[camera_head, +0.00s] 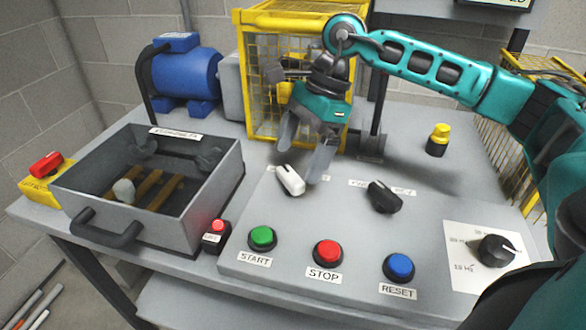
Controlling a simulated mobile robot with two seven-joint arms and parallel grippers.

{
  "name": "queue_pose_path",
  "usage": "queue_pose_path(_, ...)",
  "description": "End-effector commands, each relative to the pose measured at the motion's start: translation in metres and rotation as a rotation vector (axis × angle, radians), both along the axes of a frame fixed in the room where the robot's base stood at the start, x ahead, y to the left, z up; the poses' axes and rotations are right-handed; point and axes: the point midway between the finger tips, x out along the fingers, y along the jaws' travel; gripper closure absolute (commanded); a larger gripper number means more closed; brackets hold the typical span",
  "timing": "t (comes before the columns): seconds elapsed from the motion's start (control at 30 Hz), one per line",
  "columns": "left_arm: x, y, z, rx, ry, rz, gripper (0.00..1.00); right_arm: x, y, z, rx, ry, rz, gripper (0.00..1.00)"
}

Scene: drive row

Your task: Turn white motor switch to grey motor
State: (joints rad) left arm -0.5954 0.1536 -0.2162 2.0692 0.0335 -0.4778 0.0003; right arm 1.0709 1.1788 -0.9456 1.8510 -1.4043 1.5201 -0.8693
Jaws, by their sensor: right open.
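The white motor switch (290,180) is a white knob on the grey control panel (340,225), tilted from upper left to lower right. Its label behind is partly hidden. My right gripper (302,160) is open, its two grey fingers pointing down just above and behind the white knob, with nothing between them. I cannot tell if a finger touches the knob. A blue motor (185,75) stands at the back left. A grey block (231,85) beside it may be part of a grey motor, mostly hidden by the yellow cage (262,100). My left gripper is not in view.
A black knob (384,197) sits right of the white one. Green (262,238), red (327,253) and blue (398,267) buttons line the front. A dial (497,250) is at right. A dark open box (216,200) with a handle stands left. A yellow-topped button (438,139) stands behind.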

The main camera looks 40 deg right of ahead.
Motion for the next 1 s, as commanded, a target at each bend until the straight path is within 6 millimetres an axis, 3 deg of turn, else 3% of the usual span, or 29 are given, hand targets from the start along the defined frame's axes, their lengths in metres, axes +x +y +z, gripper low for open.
queue_pose_path(0.2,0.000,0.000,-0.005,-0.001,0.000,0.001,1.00,0.001,0.011,-0.026,0.000,0.000,0.000,0.04)
queue_pose_path(0.6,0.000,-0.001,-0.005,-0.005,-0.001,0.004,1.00,0.001,0.013,-0.031,0.000,-0.001,0.000,0.05)
queue_pose_path(1.0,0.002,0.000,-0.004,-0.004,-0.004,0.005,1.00,0.001,0.013,-0.031,0.001,0.000,0.000,0.44)
